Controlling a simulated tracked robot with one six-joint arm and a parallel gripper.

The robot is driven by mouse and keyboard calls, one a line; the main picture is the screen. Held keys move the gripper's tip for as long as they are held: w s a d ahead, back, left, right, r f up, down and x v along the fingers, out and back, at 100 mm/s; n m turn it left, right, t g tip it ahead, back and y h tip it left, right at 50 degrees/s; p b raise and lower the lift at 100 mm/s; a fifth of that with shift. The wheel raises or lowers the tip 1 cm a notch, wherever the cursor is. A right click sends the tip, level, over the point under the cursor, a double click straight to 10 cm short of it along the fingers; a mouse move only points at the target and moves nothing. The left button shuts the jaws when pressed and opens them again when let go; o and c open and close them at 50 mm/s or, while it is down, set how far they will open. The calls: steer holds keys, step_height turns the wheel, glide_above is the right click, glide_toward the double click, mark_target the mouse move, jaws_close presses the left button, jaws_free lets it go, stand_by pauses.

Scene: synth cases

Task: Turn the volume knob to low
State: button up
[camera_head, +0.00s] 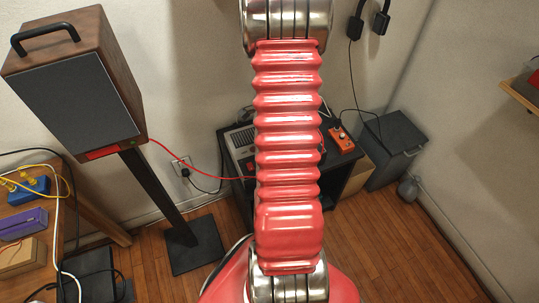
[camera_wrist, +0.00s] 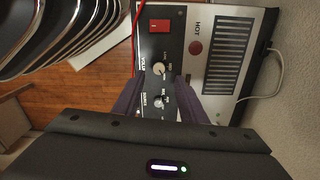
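The volume knob (camera_wrist: 158,69) is a small pale round knob on the black panel of an amplifier-like device (camera_wrist: 175,48). Sideways lettering beside it seems to read VOLUME; its pointer is too small to read. My gripper (camera_wrist: 157,82) is open, with two dark purple fingers either side of the knob column. The tips come close to the volume knob, with no clear contact. In the head view the device (camera_head: 240,140) shows partly on a black stand; my red arm hides the knobs and gripper.
An orange box (camera_head: 341,139) stands right of my arm. A tall speaker (camera_head: 75,95) and a red cable (camera_head: 190,170) are at left.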

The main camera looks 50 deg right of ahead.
steer(key=shift+f, duration=3.35)
jaws_close()
